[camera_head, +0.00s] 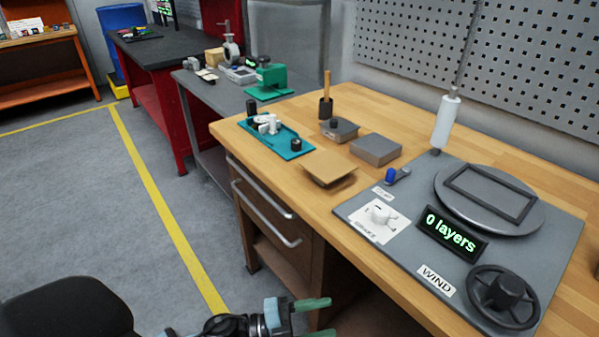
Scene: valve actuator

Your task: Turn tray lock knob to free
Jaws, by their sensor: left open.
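A white knob (380,213) sits on a white marked plate (372,228) at the left of the grey panel (395,250); its lettering is too small to read. A teal tray (262,134) lies farther back on the bench, with a small black knob (296,146) at its near right end and white parts on it. I cannot tell which knob is the tray lock. My left gripper (312,318) is at the bottom edge, open and empty, its green fingers in front of the bench and well apart from both knobs. My right gripper is not in view.
The panel also holds a blue-tipped lever (391,175), a round plate with a frame (490,199), a "0 layers" display (451,236) and a black handwheel (504,293). Grey boxes (376,150) and a tan block (329,174) stand on the wooden bench. Drawer handles (265,229) stick out in front.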

